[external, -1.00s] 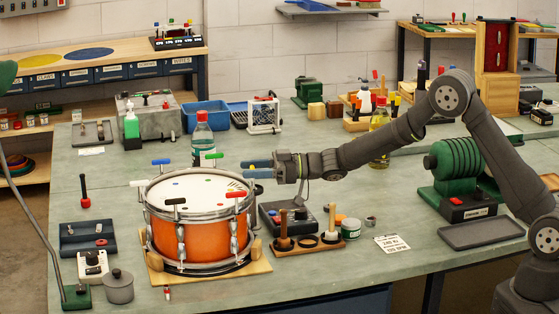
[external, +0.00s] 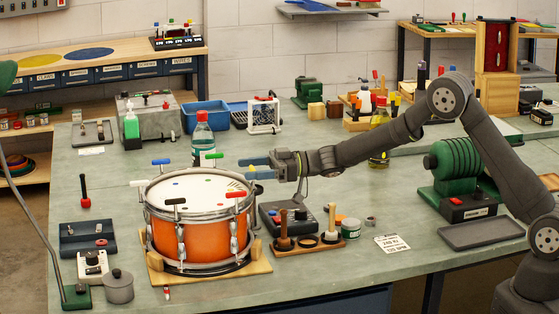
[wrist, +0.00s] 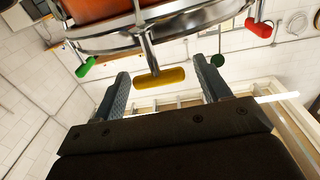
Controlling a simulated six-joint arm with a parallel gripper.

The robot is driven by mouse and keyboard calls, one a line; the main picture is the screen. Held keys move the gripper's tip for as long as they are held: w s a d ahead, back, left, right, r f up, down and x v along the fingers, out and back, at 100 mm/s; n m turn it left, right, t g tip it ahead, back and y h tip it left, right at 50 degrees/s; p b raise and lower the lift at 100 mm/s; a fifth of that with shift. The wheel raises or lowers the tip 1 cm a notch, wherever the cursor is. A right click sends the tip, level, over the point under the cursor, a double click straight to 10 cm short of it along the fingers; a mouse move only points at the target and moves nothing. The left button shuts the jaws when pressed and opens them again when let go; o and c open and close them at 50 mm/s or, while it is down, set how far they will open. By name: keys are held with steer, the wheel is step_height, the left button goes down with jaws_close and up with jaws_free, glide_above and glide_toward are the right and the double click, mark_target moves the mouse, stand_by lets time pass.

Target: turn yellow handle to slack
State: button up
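The orange drum (external: 190,232) stands on a wooden base on the bench, with coloured T-shaped handles around its rim. The yellow handle (wrist: 160,78) shows in the wrist view on a metal rod at the rim, its bar lying crosswise. My gripper (wrist: 165,85) is open, with one finger on each side of the yellow handle and visible gaps to both. In the external view my gripper (external: 255,168) is at the drum's right far rim, fingers pointing left. The yellow handle is mostly hidden by the fingers there.
Neighbouring handles are green (external: 214,156) and red (external: 239,194); blue (external: 160,162) and black (external: 175,201) ones are farther round. A capped bottle (external: 202,135) stands behind the drum. A dark device (external: 285,216) and a wooden tool stand (external: 307,244) sit to the right.

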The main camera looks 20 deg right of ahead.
steer(key=d, duration=1.7)
steer(key=shift+s+d, duration=0.2)
steer(key=shift+s, duration=0.2)
steer(key=a, duration=1.7)
steer(key=shift+w+a, duration=0.25)
steer(key=shift+w, duration=0.15)
steer(key=shift+d, duration=0.1)
